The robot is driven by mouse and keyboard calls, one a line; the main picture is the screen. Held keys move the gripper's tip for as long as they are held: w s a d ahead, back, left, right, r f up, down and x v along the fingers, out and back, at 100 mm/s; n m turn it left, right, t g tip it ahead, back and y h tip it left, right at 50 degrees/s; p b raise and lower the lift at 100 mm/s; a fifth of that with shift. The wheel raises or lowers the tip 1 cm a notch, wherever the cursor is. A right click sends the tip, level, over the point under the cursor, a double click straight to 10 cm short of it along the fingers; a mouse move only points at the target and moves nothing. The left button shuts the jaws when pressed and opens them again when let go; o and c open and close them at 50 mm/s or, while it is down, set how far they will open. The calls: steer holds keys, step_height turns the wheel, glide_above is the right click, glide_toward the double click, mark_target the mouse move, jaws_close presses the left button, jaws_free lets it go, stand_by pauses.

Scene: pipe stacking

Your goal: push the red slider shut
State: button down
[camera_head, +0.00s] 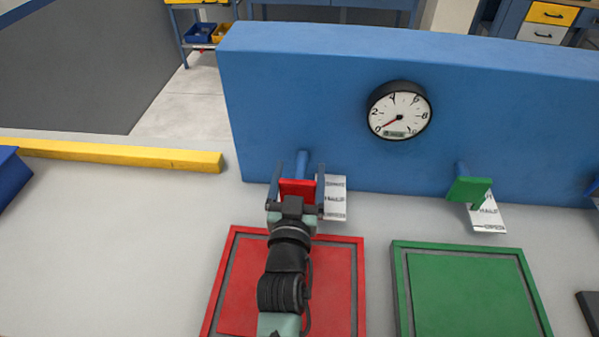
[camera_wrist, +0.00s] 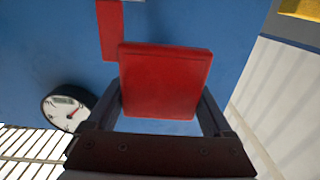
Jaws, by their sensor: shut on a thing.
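The red slider (camera_head: 298,188) is a flat red block on a blue pipe stub (camera_head: 302,160) that sticks out of the blue wall. My gripper (camera_head: 298,178) has one finger on each side of it and is shut on it. In the wrist view the slider's red face (camera_wrist: 165,82) fills the space between the dark fingers of my gripper (camera_wrist: 163,97). A narrow red strip (camera_wrist: 110,30) shows behind it to the upper left. A white printed label plate (camera_head: 335,197) lies just right of the slider, partly hidden by my gripper.
A round gauge (camera_head: 399,111) is on the blue wall (camera_head: 330,75). A green slider (camera_head: 468,190) with a similar label (camera_head: 488,216) is to the right. A red square (camera_head: 335,285) and a green square (camera_head: 468,290) lie in front. A yellow bar (camera_head: 120,155) lies left.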

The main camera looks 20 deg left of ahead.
mark_target(303, 146)
steer(key=shift+b+x, duration=0.85)
steer(key=shift+x, duration=1.25)
jaws_free()
steer(key=v, duration=1.3)
